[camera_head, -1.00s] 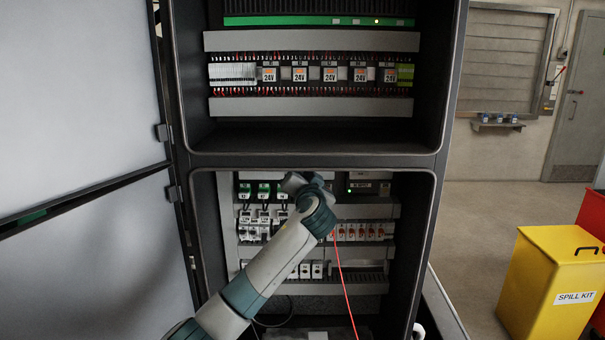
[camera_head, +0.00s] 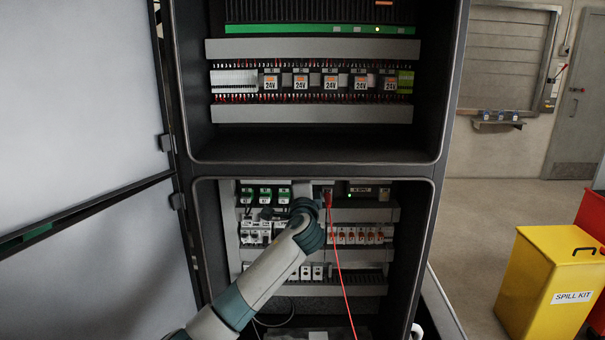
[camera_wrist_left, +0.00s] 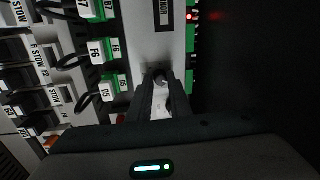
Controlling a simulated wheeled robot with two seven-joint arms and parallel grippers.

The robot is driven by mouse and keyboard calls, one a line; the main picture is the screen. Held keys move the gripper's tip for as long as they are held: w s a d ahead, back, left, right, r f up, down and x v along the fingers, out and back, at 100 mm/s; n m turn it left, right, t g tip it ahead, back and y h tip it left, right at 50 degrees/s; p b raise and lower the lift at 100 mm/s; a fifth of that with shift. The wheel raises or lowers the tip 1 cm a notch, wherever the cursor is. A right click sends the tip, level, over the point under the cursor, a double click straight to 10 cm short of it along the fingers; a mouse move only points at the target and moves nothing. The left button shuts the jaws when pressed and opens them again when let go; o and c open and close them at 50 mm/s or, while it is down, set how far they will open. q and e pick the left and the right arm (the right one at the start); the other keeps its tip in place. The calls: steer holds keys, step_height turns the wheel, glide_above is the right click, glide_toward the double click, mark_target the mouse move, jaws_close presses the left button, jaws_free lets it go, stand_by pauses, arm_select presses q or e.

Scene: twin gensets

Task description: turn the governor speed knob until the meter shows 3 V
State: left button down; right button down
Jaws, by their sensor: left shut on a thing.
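In the left wrist view the fingers of my left gripper (camera_wrist_left: 160,92) are shut on a small knob (camera_wrist_left: 158,73) on a grey panel. The panel carries a dark label (camera_wrist_left: 165,14) that reads in part "NOR". Most of the knob is hidden between the fingertips, and its pointer cannot be read. In the head view my left arm reaches into the lower cabinet bay, and its wrist (camera_head: 305,222) hides the fingertips. I cannot make out a meter reading in either view. My right gripper is not in view.
A red lead (camera_head: 340,265) hangs from a red plug (camera_head: 328,198) just right of my wrist. Green terminal blocks (camera_head: 265,196) and breakers sit close to its left. The cabinet frame (camera_head: 435,200) bounds the bay; a yellow spill kit bin (camera_head: 550,280) stands outside.

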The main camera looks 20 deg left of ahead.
arm_select(q)
steer(key=shift+m, duration=0.7)
steer(key=c, duration=1.6)
jaws_free()
steer(key=b+v, duration=0.4)
steer(key=v, duration=1.3)
steer(key=shift+s+f+b, duration=0.15)
steer(key=shift+s+b, duration=0.1)
steer(key=shift+b, duration=0.1)
